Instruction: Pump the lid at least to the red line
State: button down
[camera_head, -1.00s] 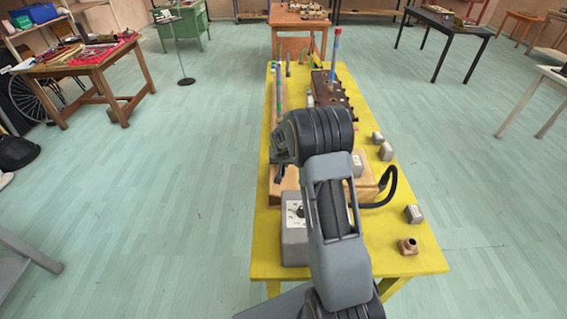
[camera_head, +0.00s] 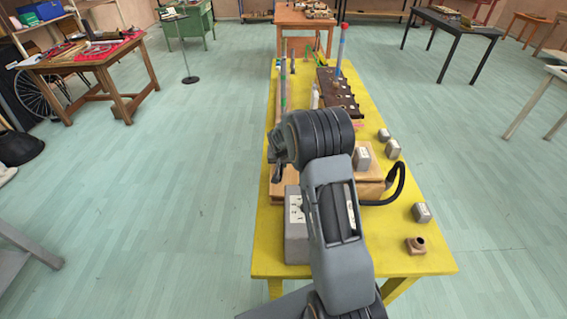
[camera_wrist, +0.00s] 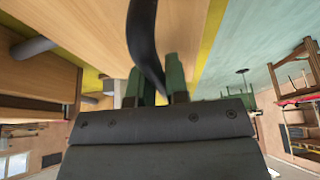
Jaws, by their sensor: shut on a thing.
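A wooden box with a light wood top (camera_head: 368,187) lies on the yellow table, mostly behind my arm in the head view. In the wrist view a pale wooden board (camera_wrist: 85,25) fills the upper left. My gripper (camera_wrist: 157,75) has its green fingers on either side of a black curved strip (camera_wrist: 143,25), and it is shut on this strip beside the board's edge. In the head view my arm hides much of the box and the grip. I cannot make out a red line or how high the lid stands.
A grey box with a white dial (camera_head: 296,225) stands at the near left. A black hose (camera_head: 399,183) curves from the box's right side. Grey blocks (camera_head: 421,212) and a brown fitting (camera_head: 416,245) stand along the right of the yellow table (camera_head: 300,262).

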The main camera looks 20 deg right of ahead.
jog(key=shift+a+f, duration=0.1)
jog(key=shift+w+a+f+b, duration=0.15)
jog(key=shift+a+f+b, duration=0.25)
jog(key=shift+f+b, duration=0.45)
jog(key=shift+r, duration=0.25)
jog(key=shift+d+r+p, duration=0.35)
jog(key=shift+r+p, duration=0.2)
jog(key=shift+r, duration=0.15)
jog(key=shift+s+d+r, duration=0.2)
jog(key=shift+r, duration=0.1)
